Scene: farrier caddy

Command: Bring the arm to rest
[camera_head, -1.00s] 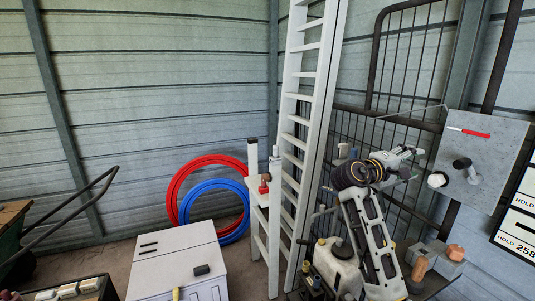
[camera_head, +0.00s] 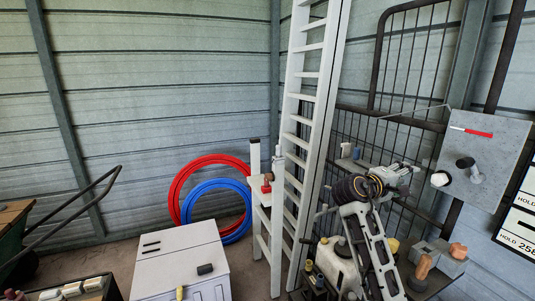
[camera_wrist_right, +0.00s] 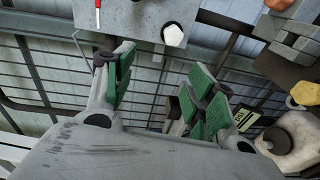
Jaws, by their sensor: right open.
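My right arm rises from the bottom right of the head view, with a dark ringed wrist. Its gripper (camera_head: 408,174) is at the end, in front of the black wire gate. In the right wrist view the gripper (camera_wrist_right: 163,88) shows two fingers with green pads, spread apart with nothing between them. Wire mesh shows behind the gap. My left gripper is in neither view.
A grey panel (camera_head: 505,150) with a red-and-white marker (camera_head: 472,131) is right of the gripper. A white ladder (camera_head: 304,120) stands left of the arm. A white jug (camera_head: 336,262) and a grey block (camera_head: 428,252) sit below. A white cabinet (camera_head: 178,252) stands further left.

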